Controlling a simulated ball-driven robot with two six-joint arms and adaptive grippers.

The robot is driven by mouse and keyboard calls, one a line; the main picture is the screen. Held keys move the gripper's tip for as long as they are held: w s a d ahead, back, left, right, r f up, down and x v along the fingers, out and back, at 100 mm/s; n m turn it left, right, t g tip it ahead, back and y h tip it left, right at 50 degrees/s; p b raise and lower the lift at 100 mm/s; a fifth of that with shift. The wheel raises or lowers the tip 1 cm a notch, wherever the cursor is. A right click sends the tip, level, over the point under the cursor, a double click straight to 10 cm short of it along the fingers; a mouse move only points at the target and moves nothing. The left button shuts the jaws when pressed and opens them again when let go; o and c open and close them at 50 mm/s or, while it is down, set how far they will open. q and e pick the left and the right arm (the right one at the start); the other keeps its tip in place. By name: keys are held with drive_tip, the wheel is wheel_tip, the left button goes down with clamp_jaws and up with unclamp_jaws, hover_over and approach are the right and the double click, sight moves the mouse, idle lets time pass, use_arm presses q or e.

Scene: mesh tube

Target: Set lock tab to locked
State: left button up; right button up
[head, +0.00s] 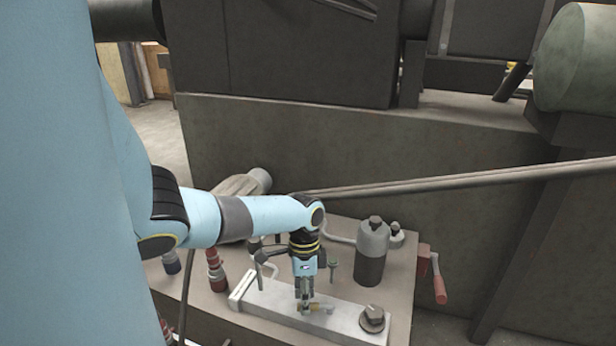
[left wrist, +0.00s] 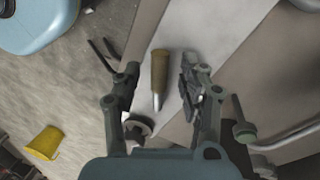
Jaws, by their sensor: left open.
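A small brass-coloured tab (head: 322,308), which looks like the lock tab, sits on top of a long pale grey block (head: 345,326) on the bench. In the left wrist view the tab (left wrist: 160,72) has a rounded brass grip and a thin silver shank. My left gripper (head: 305,306) points down over the block, close to the tab. In the left wrist view its two fingers (left wrist: 161,90) are open, one on each side of the tab, with gaps visible. Contact cannot be told. In the head view the gripper partly hides the tab. My right gripper is not in view.
A round dark knob (head: 373,318) stands on the block right of the tab. Behind are a grey cylinder (head: 372,250) and a red crank handle (head: 437,280). Red-banded fittings (head: 216,270) stand at left. A long rod (head: 460,180) crosses behind. The left wrist view shows a yellow bucket (left wrist: 43,142).

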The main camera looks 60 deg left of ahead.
use_arm(q)
wheel_tip(320, 180, up, 11)
drive_tip(key=a, duration=0.1)
drive_tip(key=shift+w+a, duration=0.4)
drive_tip(key=shift+w, duration=0.05)
